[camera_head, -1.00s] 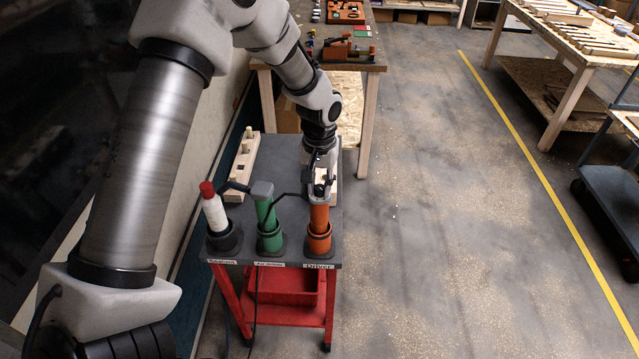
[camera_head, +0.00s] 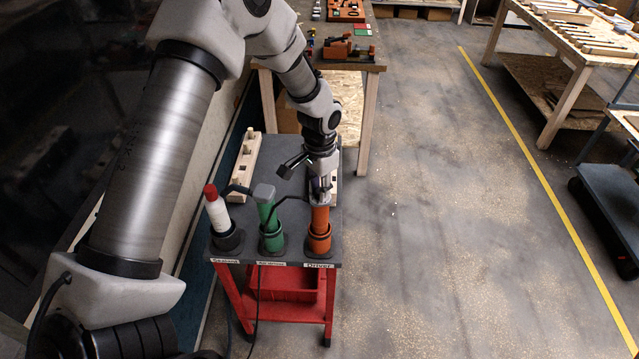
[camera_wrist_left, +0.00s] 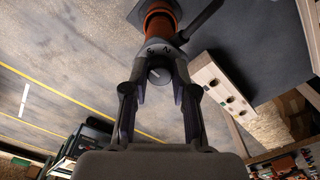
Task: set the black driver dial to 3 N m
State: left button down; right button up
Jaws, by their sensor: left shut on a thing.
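The orange driver (camera_head: 319,220) stands upright in its holder at the right front of the small grey-topped cart, behind the "Driver" label. The dial is hidden in the head view. My right gripper is not in view.
A green tool (camera_head: 266,212) and a white, red-capped sealant tube (camera_head: 216,212) stand in holders left of the driver. Black hoses or arms run close by. A pale wooden block with holes (camera_head: 240,172) lies behind.

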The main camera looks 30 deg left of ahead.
pick_arm(q)
jog(key=shift+f+m+p, duration=0.1)
jog(key=shift+m+p, duration=0.2)
jog(key=shift+m, duration=1)
jog(key=c, duration=1.1)
grip_release()
jog(key=shift+o, duration=0.9)
jog(key=shift+w+f, duration=0.1)
jog(key=shift+w, duration=0.05)
notch_tip(320, 180, up, 12)
